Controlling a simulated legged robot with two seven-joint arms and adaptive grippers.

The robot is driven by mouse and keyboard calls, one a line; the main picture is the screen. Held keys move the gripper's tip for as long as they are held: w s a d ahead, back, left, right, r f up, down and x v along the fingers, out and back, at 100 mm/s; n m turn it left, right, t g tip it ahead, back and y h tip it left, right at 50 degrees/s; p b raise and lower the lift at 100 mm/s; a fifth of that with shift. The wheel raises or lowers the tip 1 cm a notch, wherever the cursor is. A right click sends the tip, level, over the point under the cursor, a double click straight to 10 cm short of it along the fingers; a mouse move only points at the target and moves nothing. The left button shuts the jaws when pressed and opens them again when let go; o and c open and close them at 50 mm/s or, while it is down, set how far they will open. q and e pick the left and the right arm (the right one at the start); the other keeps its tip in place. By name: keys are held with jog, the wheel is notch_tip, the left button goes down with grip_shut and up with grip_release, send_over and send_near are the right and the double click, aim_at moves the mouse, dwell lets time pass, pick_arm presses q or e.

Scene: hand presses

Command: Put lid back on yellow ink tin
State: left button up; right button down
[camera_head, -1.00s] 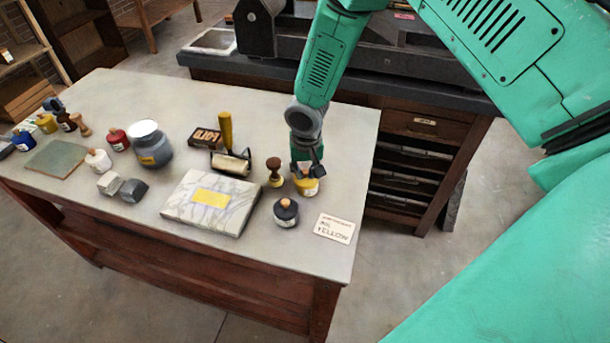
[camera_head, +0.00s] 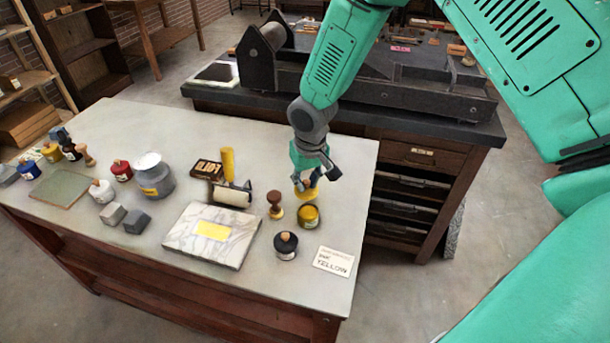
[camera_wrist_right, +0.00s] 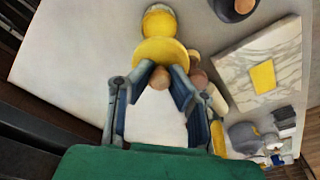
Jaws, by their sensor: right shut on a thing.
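The yellow ink tin (camera_head: 308,217) stands on the table near its right end. In the right wrist view the tin (camera_wrist_right: 158,24) shows just beyond the lid. My right gripper (camera_head: 304,182) is shut on the wooden knob (camera_wrist_right: 159,78) of the yellow lid (camera_head: 306,194). The lid (camera_wrist_right: 160,52) is apart from the tin in the head view, held above and slightly behind it. In the wrist view the lid overlaps the tin's near edge. The exact height gap cannot be told. My left gripper is not in view.
A wooden-handled stamp (camera_head: 275,204) stands close left of the tin. A marble slab (camera_head: 211,235) is to the left. A press bench (camera_head: 350,119) stands behind the table.

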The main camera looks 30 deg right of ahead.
jog(key=shift+s+d+f+n+p, duration=0.2)
jog(key=shift+f+n+p, duration=0.15)
jog(key=shift+n+p, duration=0.45)
jog(key=shift+d+f+n, duration=0.1)
jog(key=shift+f+n, duration=0.3)
jog(key=shift+n, duration=0.1)
jog(key=b, duration=0.4)
send_over(307, 212)
jog(key=f, duration=0.4)
jog(key=shift+s, duration=0.2)
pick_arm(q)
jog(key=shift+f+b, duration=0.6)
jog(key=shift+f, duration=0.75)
pick_arm(e)
jog(key=shift+f, duration=1.1)
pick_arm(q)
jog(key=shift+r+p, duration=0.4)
pick_arm(e)
jog(key=shift+s+r, duration=0.1)
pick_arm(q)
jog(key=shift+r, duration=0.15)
pick_arm(e)
jog(key=shift+f, duration=0.2)
jog(key=c, duration=1)
grip_release()
